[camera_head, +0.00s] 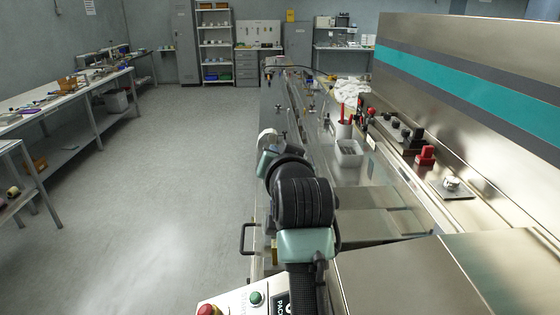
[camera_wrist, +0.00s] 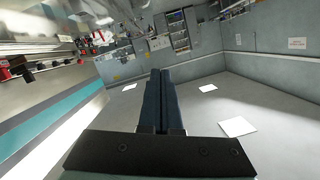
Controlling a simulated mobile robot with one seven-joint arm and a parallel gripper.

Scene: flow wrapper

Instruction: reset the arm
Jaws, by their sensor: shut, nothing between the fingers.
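My gripper (camera_wrist: 159,100) shows in the wrist view. Its two long dark blue fingers lie close together, shut, with nothing visible between them. In the head view my arm extends forward over the near left side of the machine, and the gripper cannot be made out there. The wrist view is tilted and looks over the fingers towards the room's floor and walls.
The long flow wrapper (camera_head: 470,90) with a teal stripe fills the right side. A white bin (camera_head: 349,153), a red-topped block (camera_head: 426,156) and a control panel (camera_head: 240,299) are on it. Workbenches (camera_head: 60,100) line the left wall. The floor (camera_head: 175,170) between is clear.

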